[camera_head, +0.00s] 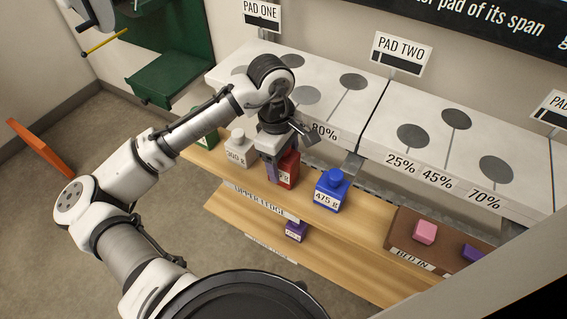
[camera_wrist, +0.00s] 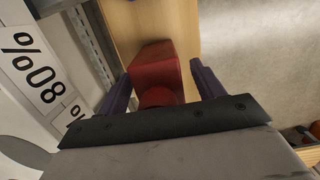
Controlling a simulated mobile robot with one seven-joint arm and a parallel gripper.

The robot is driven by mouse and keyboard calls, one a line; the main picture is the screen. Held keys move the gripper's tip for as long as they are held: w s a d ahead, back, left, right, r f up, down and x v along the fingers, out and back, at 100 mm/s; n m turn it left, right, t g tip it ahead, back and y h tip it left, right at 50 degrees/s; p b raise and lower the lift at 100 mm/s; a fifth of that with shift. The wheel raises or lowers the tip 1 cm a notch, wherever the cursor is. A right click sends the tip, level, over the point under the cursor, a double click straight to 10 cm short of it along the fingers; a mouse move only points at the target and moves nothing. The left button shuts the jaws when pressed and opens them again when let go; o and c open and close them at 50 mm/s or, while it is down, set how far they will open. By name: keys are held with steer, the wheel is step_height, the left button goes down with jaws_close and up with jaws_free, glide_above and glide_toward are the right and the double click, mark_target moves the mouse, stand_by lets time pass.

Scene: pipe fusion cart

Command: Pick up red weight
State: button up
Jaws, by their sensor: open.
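The red weight (camera_head: 288,170) stands on the upper wooden ledge, partly hidden behind my gripper in the head view. My gripper (camera_head: 270,176) is above and around it, pointing down. In the wrist view the red weight (camera_wrist: 156,72) lies between the two purple-grey fingers of my gripper (camera_wrist: 160,88). The fingers are apart, with a gap visible on the right side; whether the left finger touches the weight I cannot tell. The weight's top knob is partly hidden by the gripper's dark front edge.
On the same ledge (camera_head: 370,222), a blue weight (camera_head: 331,190) stands to the right and a grey-white weight (camera_head: 238,150) and a green weight (camera_head: 207,138) to the left. A purple weight (camera_head: 296,230) is on the lower ledge. A brown tray (camera_head: 400,235) holds pink and purple blocks. White pads (camera_head: 385,105) rise behind.

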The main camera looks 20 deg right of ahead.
jaws_close()
stand_by(0.3)
steer(key=shift+r, duration=0.1)
